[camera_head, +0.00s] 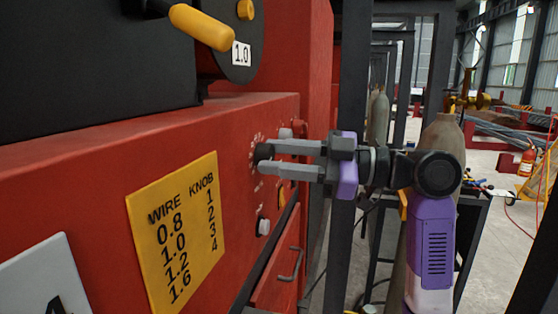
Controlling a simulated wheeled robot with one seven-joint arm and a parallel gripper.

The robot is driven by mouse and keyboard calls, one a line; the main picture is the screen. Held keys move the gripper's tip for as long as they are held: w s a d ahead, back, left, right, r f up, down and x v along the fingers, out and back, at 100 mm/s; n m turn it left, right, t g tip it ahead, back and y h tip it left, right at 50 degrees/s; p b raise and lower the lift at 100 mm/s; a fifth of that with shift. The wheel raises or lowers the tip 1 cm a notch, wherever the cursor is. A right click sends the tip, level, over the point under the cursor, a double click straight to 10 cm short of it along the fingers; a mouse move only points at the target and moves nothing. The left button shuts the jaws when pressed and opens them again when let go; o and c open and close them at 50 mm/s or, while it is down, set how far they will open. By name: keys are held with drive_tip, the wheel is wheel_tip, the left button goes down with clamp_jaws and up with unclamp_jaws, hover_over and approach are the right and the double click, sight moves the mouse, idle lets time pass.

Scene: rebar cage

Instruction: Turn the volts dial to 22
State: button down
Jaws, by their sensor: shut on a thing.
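A black dial (264,153) sits on the red front panel of the machine, with pale scale marks around it. Which dial is the volts dial I cannot read from here. My gripper (266,160) reaches in from the right and is shut on this dial, one finger above the other. The fingers cover much of the dial, so its pointer and setting are hidden. A second, pale knob (286,133) sits behind and above it. A white knob or switch (264,227) sits lower on the panel.
A yellow wire and knob chart (177,231) is on the machine's near side. A yellow handle (202,27) sticks out above. A drawer handle (292,264) is below. A gas cylinder (440,140) stands behind my arm, beside dark posts (350,100).

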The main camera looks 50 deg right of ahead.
drive_tip(key=m+p, duration=0.1)
drive_tip(key=m, duration=0.5)
drive_tip(key=shift+a+m+t+p, duration=0.15)
drive_tip(key=shift+m+t+p, duration=0.15)
drive_tip(key=shift+m+p, duration=0.1)
drive_tip(key=m+p, duration=0.2)
drive_tip(key=m, duration=0.1)
drive_tip(key=shift+s+m+h, duration=0.1)
drive_tip(key=shift+m+h, duration=0.2)
drive_tip(key=shift+m, duration=0.1)
drive_tip(key=shift+a+f+m+t+h+p, duration=0.1)
drive_tip(key=shift+m+t+h+p, duration=0.2)
drive_tip(key=shift+m+p, duration=0.95)
drive_tip(key=shift+m, duration=0.35)
drive_tip(key=c, duration=0.9)
unclamp_jaws()
drive_tip(key=shift+c, duration=0.2)
drive_tip(key=shift+s+b, duration=0.1)
drive_tip(key=shift+b, duration=0.2)
drive_tip(key=b+v, duration=0.2)
drive_tip(key=v, duration=0.5)
drive_tip(key=shift+s, duration=0.35)
